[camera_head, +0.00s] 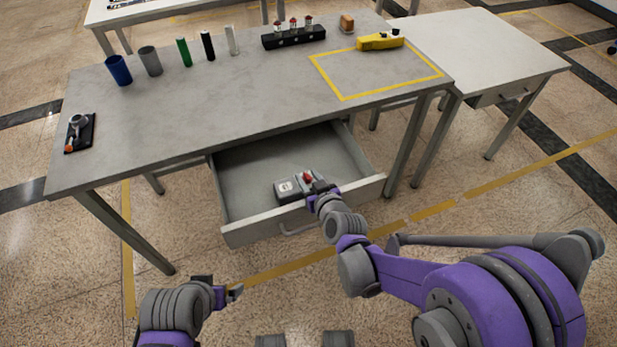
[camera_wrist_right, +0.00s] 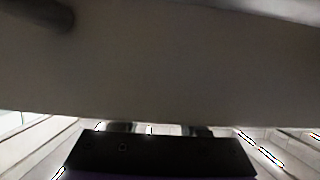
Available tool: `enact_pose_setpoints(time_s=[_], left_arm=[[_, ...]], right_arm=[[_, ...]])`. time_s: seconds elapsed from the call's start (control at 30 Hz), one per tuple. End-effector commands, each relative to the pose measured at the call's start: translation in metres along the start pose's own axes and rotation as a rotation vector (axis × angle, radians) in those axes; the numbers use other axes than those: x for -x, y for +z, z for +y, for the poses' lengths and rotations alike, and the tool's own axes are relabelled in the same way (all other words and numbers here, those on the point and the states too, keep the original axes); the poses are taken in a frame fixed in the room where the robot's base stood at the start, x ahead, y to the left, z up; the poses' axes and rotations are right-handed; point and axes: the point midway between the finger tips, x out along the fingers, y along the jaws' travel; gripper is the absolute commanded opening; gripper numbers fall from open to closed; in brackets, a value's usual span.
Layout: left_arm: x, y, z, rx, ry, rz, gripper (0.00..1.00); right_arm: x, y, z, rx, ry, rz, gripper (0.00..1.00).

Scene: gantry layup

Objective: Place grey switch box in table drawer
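The grey switch box (camera_head: 287,188), with a white label and a red button, is at the front of the open table drawer (camera_head: 237,226), within its walls. I cannot tell whether it touches the drawer floor. My right gripper (camera_head: 316,188) reaches over the drawer front and appears shut on the box's right side; its fingertips are hidden.
On the grey table (camera_head: 230,95) stand several cups and cylinders, a black rack (camera_head: 293,37), an orange block (camera_head: 347,23) and a yellow tool (camera_head: 380,41) by a yellow-taped area. A black tray (camera_head: 80,134) lies at left. A white table (camera_head: 470,50) is at right.

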Motion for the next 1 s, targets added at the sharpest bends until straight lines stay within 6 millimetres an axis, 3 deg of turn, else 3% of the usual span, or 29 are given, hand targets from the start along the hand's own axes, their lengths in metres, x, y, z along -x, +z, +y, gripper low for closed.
enact_pose_setpoints(time_s=[0.27, 0.73, 1.0], left_arm=[[0.004, -0.002, 0.0, 0.0, 0.0, 0.002, 1.0], [0.018, -0.008, 0.0, 0.0, 0.0, 0.007, 1.0], [0.023, -0.01, 0.0, 0.0, 0.0, 0.009, 1.0]], right_arm=[[0.003, -0.005, 0.0, 0.0, 0.0, 0.001, 0.43], [0.094, -0.004, 0.0, 0.0, 0.001, 0.0, 0.43], [0.12, -0.003, 0.0, -0.001, 0.0, 0.0, 0.43]])
